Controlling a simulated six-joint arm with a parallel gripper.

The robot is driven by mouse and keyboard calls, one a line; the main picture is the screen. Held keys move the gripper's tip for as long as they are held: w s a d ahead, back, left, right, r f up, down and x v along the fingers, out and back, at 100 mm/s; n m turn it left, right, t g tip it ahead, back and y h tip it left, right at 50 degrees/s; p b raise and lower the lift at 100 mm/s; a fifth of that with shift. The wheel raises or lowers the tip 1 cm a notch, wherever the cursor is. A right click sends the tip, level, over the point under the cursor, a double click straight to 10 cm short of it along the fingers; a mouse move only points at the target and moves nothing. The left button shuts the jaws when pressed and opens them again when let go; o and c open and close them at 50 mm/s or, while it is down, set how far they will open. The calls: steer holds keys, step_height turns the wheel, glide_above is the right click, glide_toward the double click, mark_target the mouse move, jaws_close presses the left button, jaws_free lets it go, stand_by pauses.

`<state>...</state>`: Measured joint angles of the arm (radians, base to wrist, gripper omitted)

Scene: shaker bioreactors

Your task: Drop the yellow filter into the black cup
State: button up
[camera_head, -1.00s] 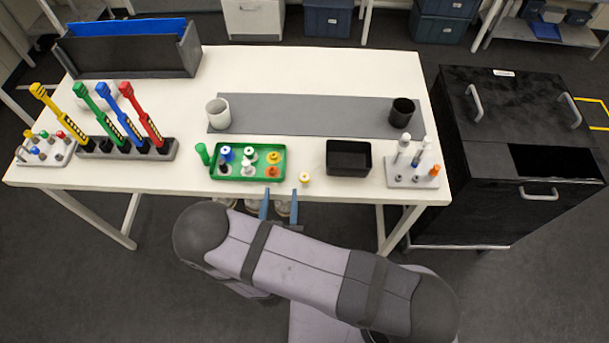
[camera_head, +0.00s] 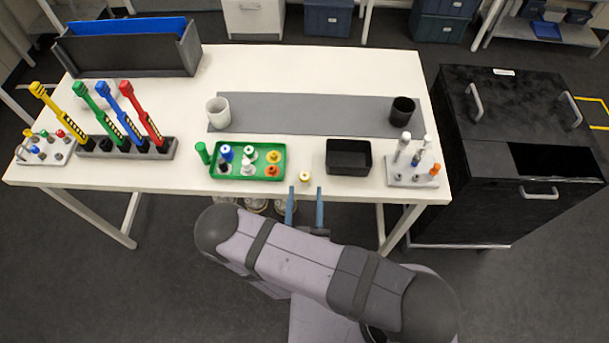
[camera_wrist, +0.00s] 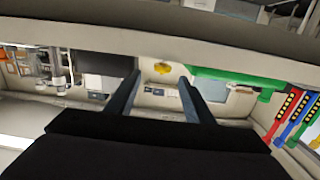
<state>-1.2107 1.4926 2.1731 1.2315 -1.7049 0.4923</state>
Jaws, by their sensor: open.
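A small yellow-topped filter (camera_head: 305,177) stands alone on the white table near its front edge, between the green tray and the black box. In the wrist view the yellow filter (camera_wrist: 162,69) shows just beyond and between my fingertips. My gripper (camera_head: 305,189) is open and empty at the table's front edge, its two blue fingers pointing toward the filter. The black cup (camera_head: 402,111) stands upright on the right end of the grey mat (camera_head: 310,113). Another yellow piece (camera_head: 273,156) sits in the green tray.
The green tray (camera_head: 232,178) with several coloured pieces is left of the filter. An open black box (camera_head: 349,172) and a grey rack (camera_head: 425,177) with vials are to its right. A white cup (camera_head: 218,112) stands on the mat's left end; the mat's middle is clear.

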mark_target(304, 180)
steer(key=shift+w, duration=0.15)
steer(key=shift+w+a+f+b, duration=0.1)
steer(key=shift+w+a+b, duration=0.05)
steer(key=shift+w, duration=1.1)
steer(key=shift+w+a+f+b, duration=0.1)
steer(key=shift+w+b, duration=0.05)
steer(key=shift+w, duration=1.1)
steer(key=c, duration=1.2)
